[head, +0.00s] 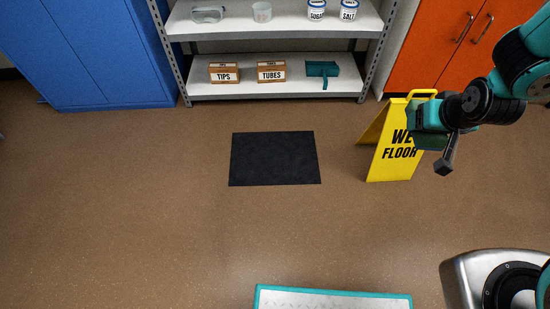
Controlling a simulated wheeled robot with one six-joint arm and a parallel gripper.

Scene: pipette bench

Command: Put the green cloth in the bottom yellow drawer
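I cannot make out a green cloth in this view, and no yellow drawer shows. My gripper (445,155) is at the right, raised in front of the yellow wet floor sign. Its teal body and one dark finger show from the side. The other finger and the gap between them are hidden, so I cannot tell whether it is open or holds anything.
A yellow wet floor sign (388,160) stands on the brown floor beside a black mat (274,158). Behind are grey shelves (300,90) with boxes and a teal dustpan-like thing (322,69), a blue cabinet (100,55) and an orange cabinet (428,55). The left floor is clear.

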